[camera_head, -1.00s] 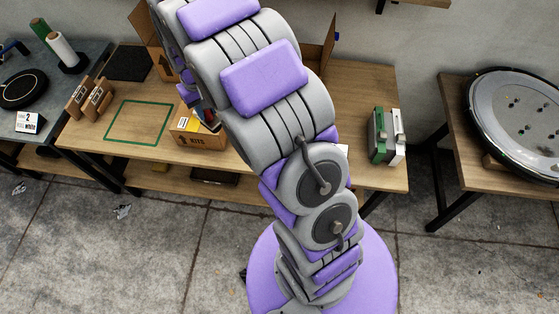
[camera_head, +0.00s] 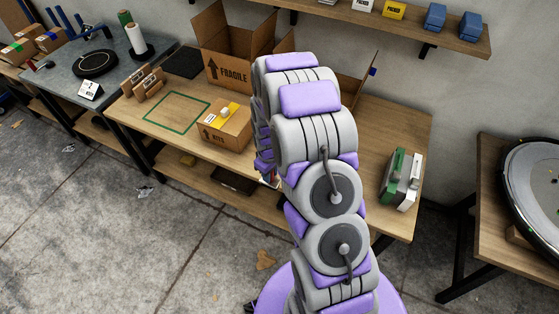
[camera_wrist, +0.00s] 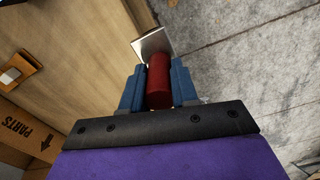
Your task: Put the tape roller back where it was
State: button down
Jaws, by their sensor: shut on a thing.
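My gripper (camera_wrist: 158,68) shows in the wrist view with its blue fingers shut on a red cylindrical handle (camera_wrist: 159,80). A pale flat plate (camera_wrist: 152,43) is at the far end of the handle. I take this held thing for the tape roller; no tape can be made out. It is over the bench's edge in that view, with floor to the right. In the head view my arm hides most of the gripper. A green outlined rectangle (camera_head: 177,112) on the wooden bench is empty.
A closed carton (camera_head: 225,122) with a yellow item on top stands right of the outline. An open FRAGILE box (camera_head: 234,72) stands behind. Green and white items (camera_head: 400,178) stand at the bench's right end. A shelf (camera_head: 455,40) is above. A round-topped table is far right.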

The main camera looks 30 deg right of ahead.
jog(key=w+d+f+b, duration=0.1)
jog(key=w+d, duration=0.1)
jog(key=w+d+f+b, duration=0.1)
jog(key=w+d+f, duration=0.1)
jog(key=w+d, duration=0.1)
jog(key=w+d+f+b, duration=0.1)
jog(key=w+d+f, duration=0.1)
jog(key=w+d, duration=0.1)
jog(key=shift+d, duration=0.1)
jog(key=shift+r, duration=0.15)
jog(key=c, duration=0.9)
grip_release()
jog(key=shift+o, duration=0.2)
jog(key=shift+r, duration=0.1)
